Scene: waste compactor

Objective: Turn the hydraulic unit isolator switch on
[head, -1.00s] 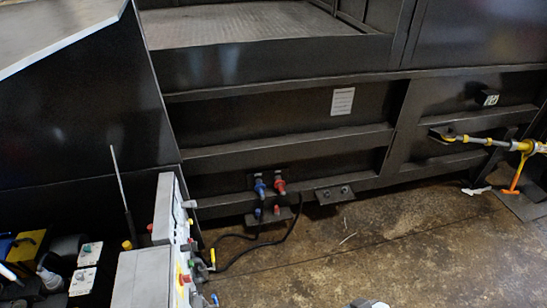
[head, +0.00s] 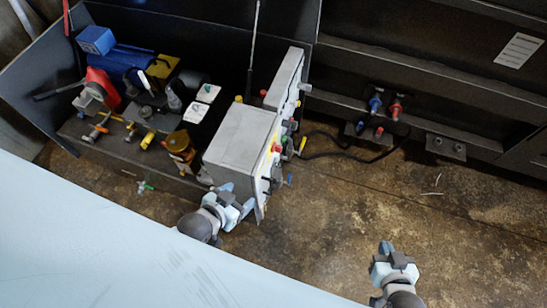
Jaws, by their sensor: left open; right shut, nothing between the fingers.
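The hydraulic unit (head: 125,65) sits in a dark open-topped enclosure at the upper left of the head view. A grey control box (head: 238,142) stands at its right end, with a panel face turned to the right and seen nearly edge-on. A red and yellow control (head: 276,149), possibly the isolator switch, shows on that face; its setting cannot be told. My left gripper (head: 243,198) is open beside the near lower corner of the grey box; contact cannot be told. My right gripper (head: 386,247) is shut and empty over the floor at the lower right.
A second grey box (head: 286,78) stands behind the first. Blue and red connectors (head: 375,103) with black hoses (head: 345,152) are on the dark machine frame at the right. A pale blue surface (head: 120,245) fills the lower left. Floor (head: 340,215) right of the panel is clear.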

